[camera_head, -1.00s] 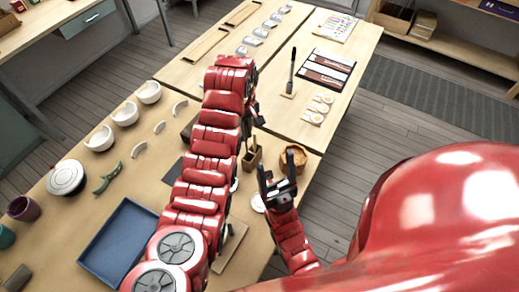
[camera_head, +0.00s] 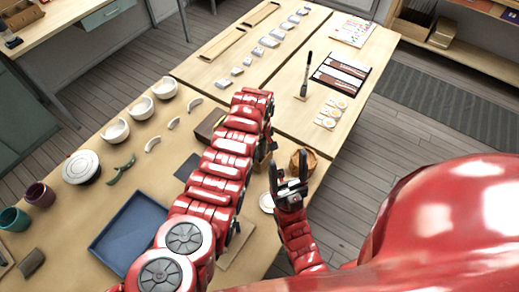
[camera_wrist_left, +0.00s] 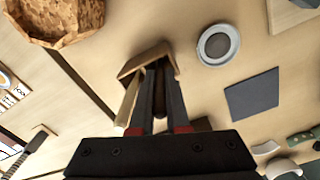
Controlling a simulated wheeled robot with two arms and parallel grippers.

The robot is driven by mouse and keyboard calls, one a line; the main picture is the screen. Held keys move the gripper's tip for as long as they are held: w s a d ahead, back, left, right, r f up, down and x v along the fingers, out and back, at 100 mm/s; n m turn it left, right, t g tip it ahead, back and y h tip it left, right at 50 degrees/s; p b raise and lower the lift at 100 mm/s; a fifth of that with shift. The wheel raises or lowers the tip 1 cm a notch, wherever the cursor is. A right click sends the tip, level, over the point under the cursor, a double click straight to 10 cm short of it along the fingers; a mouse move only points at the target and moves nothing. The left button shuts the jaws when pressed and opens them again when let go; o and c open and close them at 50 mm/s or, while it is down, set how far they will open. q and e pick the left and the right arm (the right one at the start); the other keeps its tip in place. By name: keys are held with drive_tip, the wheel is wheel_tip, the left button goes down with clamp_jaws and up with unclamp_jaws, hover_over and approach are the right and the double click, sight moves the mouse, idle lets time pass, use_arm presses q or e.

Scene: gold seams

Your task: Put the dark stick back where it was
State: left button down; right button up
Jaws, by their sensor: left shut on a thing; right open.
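My left gripper (camera_wrist_left: 160,92) is shut on the dark stick (camera_wrist_left: 160,88), a thin dark brown rod between its fingers. The fingertips are at the small wooden holder (camera_wrist_left: 134,66). The stick's far end overlaps the holder's opening; I cannot tell how deep it reaches. A pale stick (camera_wrist_left: 128,106) stands tilted in the holder beside the fingers. In the head view my left forearm hides most of the holder and the dark stick. My right gripper (camera_head: 290,186) is open and empty, just in front of a rough brown bowl (camera_head: 303,160), which also shows in the left wrist view (camera_wrist_left: 52,22).
A blue tray (camera_head: 128,232), white bowl pieces (camera_head: 141,108) and a green curved tool (camera_head: 121,171) lie left of my left arm. A round dish (camera_wrist_left: 218,44) and dark square (camera_wrist_left: 252,94) are near the holder. An upright dark brush (camera_head: 306,72) stands further back.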

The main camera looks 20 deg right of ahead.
use_arm(q)
drive_tip(key=shift+f, duration=0.15)
drive_tip(key=c, duration=1.4)
unclamp_jaws()
drive_tip(key=o, duration=0.5)
